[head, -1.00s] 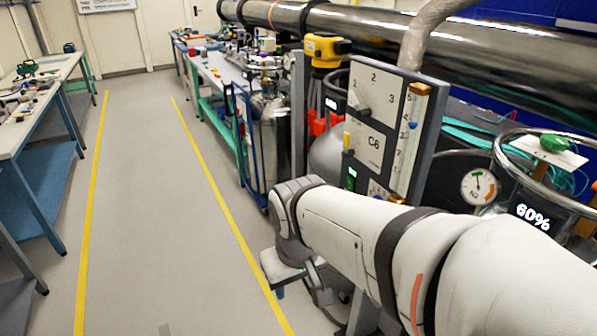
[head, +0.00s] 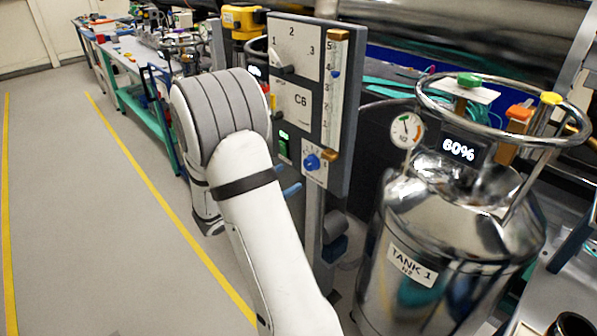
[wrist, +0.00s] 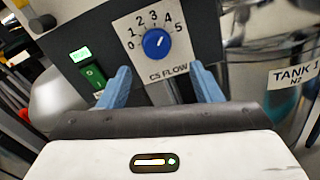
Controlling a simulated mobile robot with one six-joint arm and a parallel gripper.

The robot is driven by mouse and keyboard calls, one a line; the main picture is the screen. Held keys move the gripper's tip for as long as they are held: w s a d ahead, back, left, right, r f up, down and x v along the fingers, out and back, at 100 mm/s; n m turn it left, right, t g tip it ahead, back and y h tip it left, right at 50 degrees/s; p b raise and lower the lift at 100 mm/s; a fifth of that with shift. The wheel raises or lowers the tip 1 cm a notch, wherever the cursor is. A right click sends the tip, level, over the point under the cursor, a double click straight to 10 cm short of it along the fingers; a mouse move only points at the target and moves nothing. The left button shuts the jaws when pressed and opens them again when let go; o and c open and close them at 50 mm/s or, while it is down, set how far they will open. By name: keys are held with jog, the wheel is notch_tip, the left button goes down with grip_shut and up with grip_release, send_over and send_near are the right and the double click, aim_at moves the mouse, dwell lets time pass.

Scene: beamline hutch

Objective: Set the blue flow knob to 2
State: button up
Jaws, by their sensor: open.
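The blue flow knob (wrist: 155,43) sits on a white plate (wrist: 178,22) numbered 0 to 5, with FLOW printed below it. Its small white mark points to the upper right, seemingly near 4. In the head view the knob (head: 312,162) is low on the grey upright panel (head: 343,110). My gripper (wrist: 161,80) is open, with its two blue fingers apart and nothing between them. In the wrist picture the fingers lie below the knob, one to each side. In the head view the blue fingers of my gripper (head: 289,181) show just left of and below the knob.
A green lit switch (wrist: 93,76) is left of the knob. Above is a selector lever (head: 286,69) and a vertical scale (head: 334,90). The shiny tank (head: 455,225), marked TANK 1, stands right of the panel. The floor (head: 90,220) at left is clear.

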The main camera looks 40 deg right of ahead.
aim_at(307, 166)
jog(key=d, duration=0.5)
jog(key=w+d, duration=0.1)
jog(key=d, duration=0.1)
jog(key=shift+d+p, duration=0.3)
jog(key=shift+d, duration=0.1)
